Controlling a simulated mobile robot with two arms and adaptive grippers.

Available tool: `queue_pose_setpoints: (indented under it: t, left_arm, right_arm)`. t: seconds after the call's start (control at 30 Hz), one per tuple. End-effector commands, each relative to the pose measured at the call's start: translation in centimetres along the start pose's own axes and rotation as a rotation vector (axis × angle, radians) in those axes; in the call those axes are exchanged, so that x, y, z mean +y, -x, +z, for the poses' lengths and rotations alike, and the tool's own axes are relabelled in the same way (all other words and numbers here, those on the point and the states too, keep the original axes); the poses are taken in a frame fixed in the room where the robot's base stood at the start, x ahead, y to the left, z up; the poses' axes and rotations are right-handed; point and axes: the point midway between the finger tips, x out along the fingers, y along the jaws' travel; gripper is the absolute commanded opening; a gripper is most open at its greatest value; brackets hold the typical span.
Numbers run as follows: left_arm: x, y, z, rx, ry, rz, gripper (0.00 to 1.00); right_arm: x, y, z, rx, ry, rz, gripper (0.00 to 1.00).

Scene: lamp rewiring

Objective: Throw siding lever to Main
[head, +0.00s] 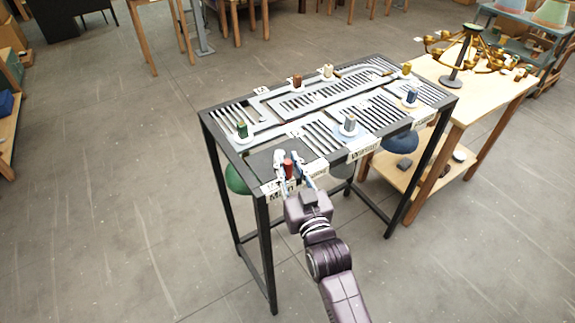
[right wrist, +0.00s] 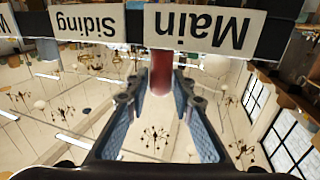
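The siding lever has a red handle (head: 288,168) at the near left corner of the dark track table. A label reading Main (head: 280,190) is on the table's front edge by it, and a label reading Siding (head: 317,171) is just to the right. In the right wrist view, upside down, the red handle (right wrist: 161,72) stands near the left end of the Main label (right wrist: 205,29), beside the gap to the Siding label (right wrist: 88,22). My right gripper (head: 292,160) is open, with its fingers on either side of the handle. Contact cannot be told. My left gripper is not in view.
The track table (head: 262,152) carries slotted panels and several coloured pegs, including a green one (head: 242,129). A wooden table (head: 478,95) with a brass lamp (head: 455,72) stands at the right. The floor on the left is clear.

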Motion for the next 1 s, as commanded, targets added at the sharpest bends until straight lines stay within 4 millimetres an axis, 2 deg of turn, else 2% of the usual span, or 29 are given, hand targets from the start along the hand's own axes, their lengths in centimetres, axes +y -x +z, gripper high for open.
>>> queue_pose_setpoints:
  t: [0.1, 0.37, 0.47, 0.57, 0.8, 1.0]
  left_arm:
    - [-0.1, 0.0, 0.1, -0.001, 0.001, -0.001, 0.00]
    - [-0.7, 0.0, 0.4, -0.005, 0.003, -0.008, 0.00]
    - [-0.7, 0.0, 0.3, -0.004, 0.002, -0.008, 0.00]
    - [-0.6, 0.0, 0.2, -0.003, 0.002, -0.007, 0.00]
    - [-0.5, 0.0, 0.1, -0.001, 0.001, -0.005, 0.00]
    - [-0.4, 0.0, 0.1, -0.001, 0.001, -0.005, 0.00]
  right_arm:
    - [0.0, 0.0, 0.1, -0.003, 0.000, 0.000, 0.36]
    - [0.0, 0.1, 0.3, -0.007, 0.001, 0.000, 0.36]
    - [0.0, 0.8, 0.4, -0.009, 0.001, 0.000, 0.36]
    - [0.0, 2.1, 0.5, -0.009, 0.001, 0.000, 0.36]
    - [0.0, 7.2, 0.4, -0.010, 0.001, 0.000, 0.36]
    - [0.0, 10.5, 0.3, -0.008, 0.001, 0.000, 0.36]
